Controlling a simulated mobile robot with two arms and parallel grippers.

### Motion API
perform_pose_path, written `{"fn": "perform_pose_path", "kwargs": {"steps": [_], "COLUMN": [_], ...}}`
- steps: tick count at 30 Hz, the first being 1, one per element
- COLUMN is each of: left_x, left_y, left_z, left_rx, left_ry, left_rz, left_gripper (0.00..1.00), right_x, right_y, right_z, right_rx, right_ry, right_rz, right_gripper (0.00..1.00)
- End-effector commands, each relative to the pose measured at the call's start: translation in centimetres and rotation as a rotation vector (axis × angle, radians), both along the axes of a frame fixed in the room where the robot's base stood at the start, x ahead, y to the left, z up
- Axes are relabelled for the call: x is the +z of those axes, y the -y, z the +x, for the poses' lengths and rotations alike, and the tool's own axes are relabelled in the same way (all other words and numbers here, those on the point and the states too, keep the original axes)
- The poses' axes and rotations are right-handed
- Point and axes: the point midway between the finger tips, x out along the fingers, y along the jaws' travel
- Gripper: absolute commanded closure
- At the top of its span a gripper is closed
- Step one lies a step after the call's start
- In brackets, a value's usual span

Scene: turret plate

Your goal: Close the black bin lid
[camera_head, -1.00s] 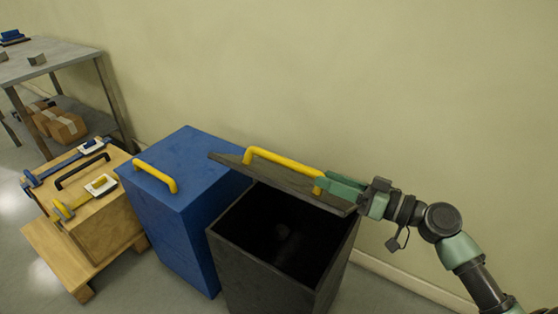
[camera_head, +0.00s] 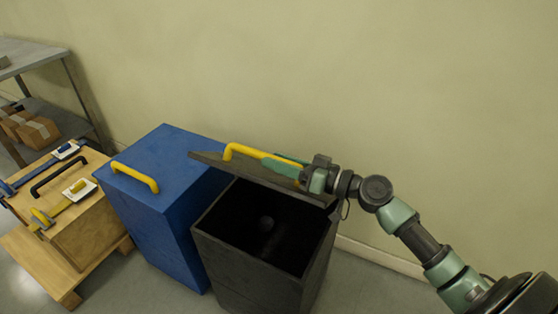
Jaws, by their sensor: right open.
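The black bin (camera_head: 252,268) stands on the floor in the lower middle, its top open and its dark inside showing. Its lid (camera_head: 213,163) is raised and tilted over the back of the opening, with a yellow bar handle (camera_head: 240,151) on it. My right gripper (camera_head: 282,165) comes in from the right and lies at the right end of the handle, its green fingers open, one on each side of the bar as far as I can see. Whether the fingers touch the bar I cannot tell. My left gripper is not in view.
A blue bin (camera_head: 165,225) with a shut lid and yellow handle stands close on the left of the black bin. Further left are a wooden box (camera_head: 85,220) with tools on it and a grey shelf (camera_head: 40,58) with cartons. The wall is close behind.

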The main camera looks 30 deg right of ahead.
Motion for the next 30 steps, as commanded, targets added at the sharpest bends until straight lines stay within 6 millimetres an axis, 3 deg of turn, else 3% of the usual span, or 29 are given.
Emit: {"fn": "perform_pose_path", "kwargs": {"steps": [2, 6, 7, 30], "left_x": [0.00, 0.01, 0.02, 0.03], "left_y": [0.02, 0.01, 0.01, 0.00], "left_z": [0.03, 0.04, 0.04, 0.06], "left_rx": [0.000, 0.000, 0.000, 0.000], "left_ry": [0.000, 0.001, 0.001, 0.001], "left_rz": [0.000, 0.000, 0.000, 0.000], "left_gripper": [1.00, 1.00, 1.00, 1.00], "right_x": [-0.02, -0.02, -0.02, 0.00], "right_y": [0.00, 0.01, 0.02, 0.09], "right_z": [-0.01, -0.03, -0.02, -0.01], "right_rx": [0.000, 0.000, 0.000, -0.001], "right_ry": [0.000, -0.001, 0.000, 0.001], "right_rz": [0.000, 0.001, 0.000, -0.002], "right_gripper": [0.59, 0.97, 1.00, 1.00]}}
